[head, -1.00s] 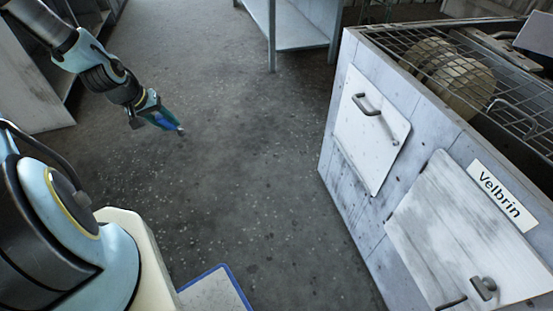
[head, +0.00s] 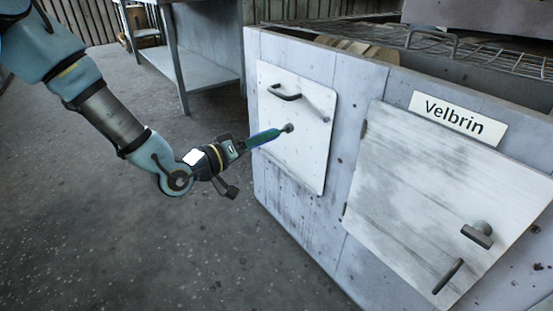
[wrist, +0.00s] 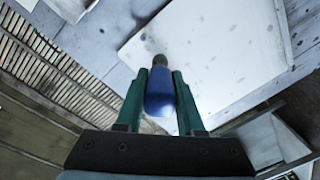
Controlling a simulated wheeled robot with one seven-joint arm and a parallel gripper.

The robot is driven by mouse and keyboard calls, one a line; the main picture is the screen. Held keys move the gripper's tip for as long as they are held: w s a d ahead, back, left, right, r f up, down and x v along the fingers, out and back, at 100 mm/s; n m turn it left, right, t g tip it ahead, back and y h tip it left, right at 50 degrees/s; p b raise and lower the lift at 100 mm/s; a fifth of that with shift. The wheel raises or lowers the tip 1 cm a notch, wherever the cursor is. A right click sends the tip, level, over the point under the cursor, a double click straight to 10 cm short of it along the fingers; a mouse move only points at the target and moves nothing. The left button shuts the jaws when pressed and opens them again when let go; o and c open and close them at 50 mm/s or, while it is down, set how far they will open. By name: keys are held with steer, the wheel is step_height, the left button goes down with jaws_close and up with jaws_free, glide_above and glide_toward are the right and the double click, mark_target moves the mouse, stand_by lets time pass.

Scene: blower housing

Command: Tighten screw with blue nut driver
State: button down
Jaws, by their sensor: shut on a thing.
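The blue nut driver (head: 264,137) is held in my gripper (head: 243,145), its shaft pointing right toward the small pale door panel (head: 310,165) of the grey housing. The dark, round screw (head: 288,128) is on that panel below its handle, at the driver's tip. The tip appears to meet the screw, but whether it is seated on it I cannot tell. In the wrist view, the driver's blue handle (wrist: 160,92) sits between the two green fingers of my gripper (wrist: 160,82). The dark round end ahead of it hides the exact contact.
The panel's dark handle (head: 285,94) sticks out just above the screw. A metal shelf table (head: 185,72) stands behind. The floor at left is clear.

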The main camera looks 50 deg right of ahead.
steer(key=s+d+g+b, duration=0.1)
steer(key=s+d, duration=0.4)
steer(key=d, duration=0.1)
steer(key=shift+r+m, duration=0.3)
steer(key=shift+m, duration=0.1)
stand_by(0.3)
steer(key=shift+s+d+f, duration=0.1)
steer(key=shift+d, duration=0.1)
stand_by(0.7)
steer(key=n+p, duration=0.1)
steer(key=n, duration=0.5)
steer(key=n+p, duration=0.2)
steer(key=n, duration=0.4)
steer(key=n+p, duration=0.1)
steer(key=n, duration=0.5)
steer(key=shift+r, duration=0.25)
